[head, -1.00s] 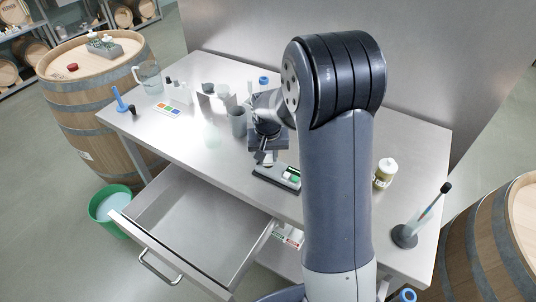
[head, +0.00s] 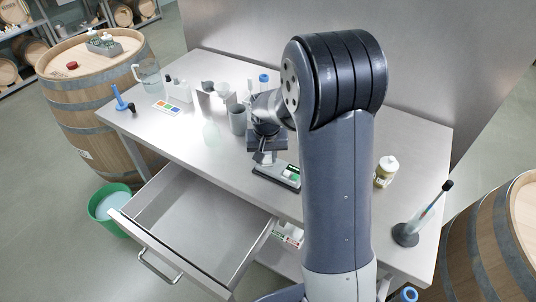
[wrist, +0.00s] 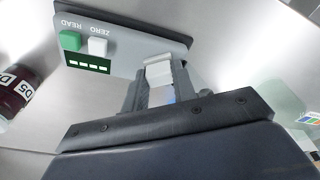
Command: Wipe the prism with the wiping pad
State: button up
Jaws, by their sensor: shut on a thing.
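My gripper (head: 264,157) is low over the far left end of a dark-based meter (head: 270,177) on the steel table. In the wrist view my gripper (wrist: 160,78) is shut on a small white block, the wiping pad (wrist: 158,68). The pad is at the edge of the grey meter (wrist: 125,30), which has a green READ button, a white ZERO button and a dark display. I cannot make out the prism; the pad and fingers cover that part of the meter. Whether the pad touches it I cannot tell.
A grey cup (head: 238,120) and glassware stand left of my gripper. An open drawer (head: 195,225) juts out in front. A dark red vial (wrist: 18,92) is near the meter.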

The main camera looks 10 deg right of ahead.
jog(key=shift+s+a, duration=0.15)
jog(key=shift+w+d, duration=0.7)
jog(key=shift+s+a, duration=0.1)
jog(key=shift+s+a, duration=0.6)
jog(key=shift+w+d, duration=0.1)
